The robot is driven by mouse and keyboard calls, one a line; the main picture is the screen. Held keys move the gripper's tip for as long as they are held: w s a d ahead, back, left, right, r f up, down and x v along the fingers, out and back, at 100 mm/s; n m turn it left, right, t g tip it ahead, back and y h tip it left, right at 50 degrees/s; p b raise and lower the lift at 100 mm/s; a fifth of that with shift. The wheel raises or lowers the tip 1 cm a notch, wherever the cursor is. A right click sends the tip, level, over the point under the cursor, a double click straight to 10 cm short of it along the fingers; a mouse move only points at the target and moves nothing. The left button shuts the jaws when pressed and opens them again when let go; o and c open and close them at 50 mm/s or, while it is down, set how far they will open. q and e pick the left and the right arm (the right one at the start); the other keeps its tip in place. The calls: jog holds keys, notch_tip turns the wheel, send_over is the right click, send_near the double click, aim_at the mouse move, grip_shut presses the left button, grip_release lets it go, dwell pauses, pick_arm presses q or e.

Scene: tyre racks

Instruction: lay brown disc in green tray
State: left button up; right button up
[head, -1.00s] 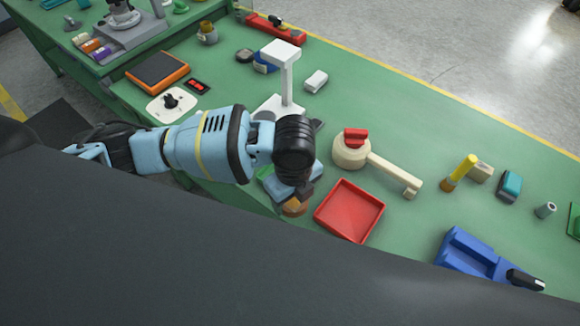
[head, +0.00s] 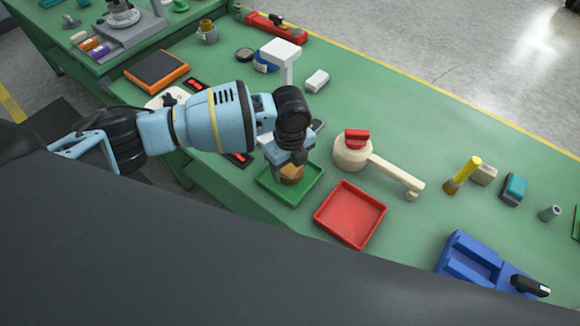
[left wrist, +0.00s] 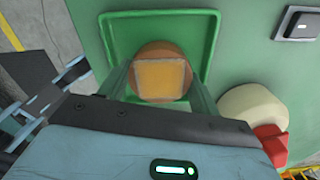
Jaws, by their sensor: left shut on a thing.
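The brown disc (head: 290,174) is between the fingers of my left gripper (head: 291,166), which is shut on it. In the left wrist view the disc (left wrist: 150,53) shows a tan square on its top, with a finger of my left gripper (left wrist: 159,80) on either side. The green tray (head: 273,193) lies under the gripper on the green bench; its rim also surrounds the disc in the left wrist view (left wrist: 209,45). I cannot tell whether the disc touches the tray floor. My right gripper is not in view.
A red tray (head: 350,214) lies just right of the green tray. A cream round tool with a long handle (head: 388,175) and a red block on top is beyond it. A white stand (head: 286,65) rises behind my left gripper. A blue holder (head: 468,259) is at the lower right.

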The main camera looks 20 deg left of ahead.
aim_at(290, 167)
pick_arm(q)
jog(key=shift+f, duration=0.65)
jog(key=shift+f, duration=0.2)
jog(key=o, duration=1.2)
jog(key=shift+c, duration=0.2)
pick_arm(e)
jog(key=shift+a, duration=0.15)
pick_arm(q)
jog(key=shift+r, duration=0.15)
notch_tip(290, 167, up, 12)
jog(key=p, duration=0.1)
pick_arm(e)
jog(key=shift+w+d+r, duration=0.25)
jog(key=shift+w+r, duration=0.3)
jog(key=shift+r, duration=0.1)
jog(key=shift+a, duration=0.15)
